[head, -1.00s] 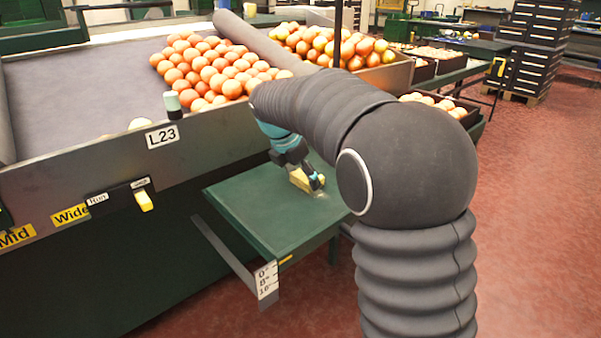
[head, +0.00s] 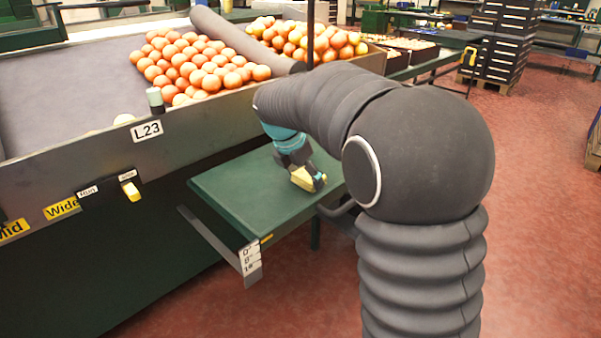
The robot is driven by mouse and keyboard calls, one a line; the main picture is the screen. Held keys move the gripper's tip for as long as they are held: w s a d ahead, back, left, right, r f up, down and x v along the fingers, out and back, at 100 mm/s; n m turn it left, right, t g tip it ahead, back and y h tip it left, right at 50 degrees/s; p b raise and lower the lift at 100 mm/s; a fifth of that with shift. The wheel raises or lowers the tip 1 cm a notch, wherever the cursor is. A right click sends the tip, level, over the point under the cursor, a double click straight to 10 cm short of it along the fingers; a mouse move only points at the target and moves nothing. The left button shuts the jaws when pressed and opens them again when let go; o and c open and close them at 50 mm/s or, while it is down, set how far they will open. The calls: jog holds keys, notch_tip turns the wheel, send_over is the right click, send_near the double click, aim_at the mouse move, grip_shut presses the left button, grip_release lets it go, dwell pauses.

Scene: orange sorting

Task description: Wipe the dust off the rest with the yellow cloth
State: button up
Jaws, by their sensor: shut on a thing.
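The rest is a flat green shelf (head: 235,195) jutting out from the side of the grey sorting table. My gripper (head: 308,181) is over the right part of the rest, low at its surface. It is shut on the yellow cloth (head: 301,178), which shows as a small folded block at the fingertips. I cannot tell for sure whether the cloth touches the surface. No dust shows clearly on the visible top.
Oranges (head: 200,65) lie on the sloped table above. The red floor (head: 540,230) is open at right.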

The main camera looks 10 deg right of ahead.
notch_tip(320, 180, up, 3)
jog(key=shift+r+p, duration=0.15)
jog(key=shift+p, duration=0.55)
jog(key=shift+r, duration=2.3)
jog(key=shift+w+a, duration=0.1)
